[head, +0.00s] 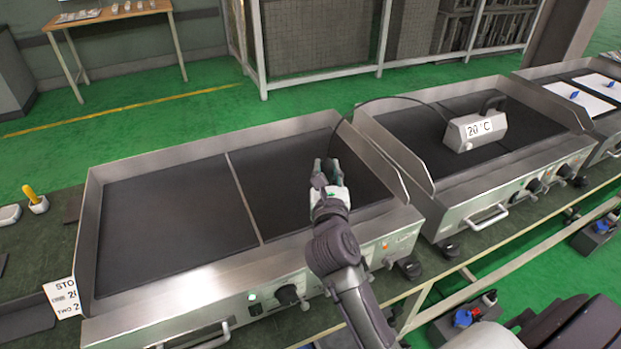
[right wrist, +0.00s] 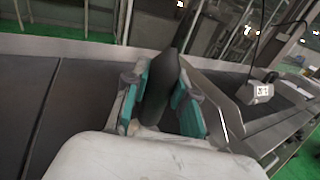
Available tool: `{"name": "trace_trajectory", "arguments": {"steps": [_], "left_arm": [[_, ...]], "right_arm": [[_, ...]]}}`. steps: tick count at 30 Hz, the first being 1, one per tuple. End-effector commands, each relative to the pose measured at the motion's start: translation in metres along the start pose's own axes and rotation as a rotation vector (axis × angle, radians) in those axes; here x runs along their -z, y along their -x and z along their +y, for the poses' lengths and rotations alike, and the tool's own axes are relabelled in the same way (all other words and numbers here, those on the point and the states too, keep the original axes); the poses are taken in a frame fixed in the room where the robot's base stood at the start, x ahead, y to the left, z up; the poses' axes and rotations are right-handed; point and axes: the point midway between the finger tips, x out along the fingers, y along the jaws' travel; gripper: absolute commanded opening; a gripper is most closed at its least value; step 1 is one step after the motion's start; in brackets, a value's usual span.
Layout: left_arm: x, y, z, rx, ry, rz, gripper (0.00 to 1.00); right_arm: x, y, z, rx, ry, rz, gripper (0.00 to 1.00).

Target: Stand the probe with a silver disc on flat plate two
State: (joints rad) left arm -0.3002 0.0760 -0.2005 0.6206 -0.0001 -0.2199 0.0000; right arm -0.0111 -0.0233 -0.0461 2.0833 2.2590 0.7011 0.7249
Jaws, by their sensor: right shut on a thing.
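My right gripper (head: 327,170) is over the right half of the near griddle (head: 251,205). In the right wrist view its teal-padded fingers (right wrist: 160,95) are shut on a dark handle-like thing, which looks like the probe (right wrist: 158,82). A thin cable arcs from near this gripper to the temperature display. No silver disc can be made out, and I cannot tell whether the probe touches the plate. The near griddle has two flat dark halves parted by a pale seam. A sign (head: 65,297) at its front left partly reads "TWO". My left gripper is not in view.
A second griddle (head: 447,205) stands to the right and carries a grey display (head: 475,128) reading 20 °C. Raised metal walls edge both griddles. A yellow-handled tool (head: 32,195) stands at the far left. The near griddle's left half (head: 165,220) is clear.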

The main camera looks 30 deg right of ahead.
Motion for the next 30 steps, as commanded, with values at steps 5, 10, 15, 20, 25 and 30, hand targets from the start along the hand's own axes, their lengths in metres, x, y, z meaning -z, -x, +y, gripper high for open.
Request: {"name": "trace_trajectory", "arguments": {"steps": [5,10,15,20,25,30], "left_arm": [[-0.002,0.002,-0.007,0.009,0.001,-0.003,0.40],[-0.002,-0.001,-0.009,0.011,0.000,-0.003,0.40],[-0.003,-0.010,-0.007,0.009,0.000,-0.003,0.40],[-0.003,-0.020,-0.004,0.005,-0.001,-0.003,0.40],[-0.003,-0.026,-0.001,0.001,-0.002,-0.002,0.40],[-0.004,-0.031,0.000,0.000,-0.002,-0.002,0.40]], "right_arm": [[-0.018,-0.030,0.003,0.047,-0.001,-0.003,0.00],[-0.009,-0.051,0.011,0.056,0.002,0.000,0.00],[0.016,-0.087,0.027,0.055,0.002,0.000,0.00],[0.036,-0.118,0.042,0.054,0.004,-0.003,0.00],[0.048,-0.137,0.050,0.054,0.002,-0.004,0.00],[0.062,-0.141,0.051,0.054,0.005,-0.001,0.00]]}}
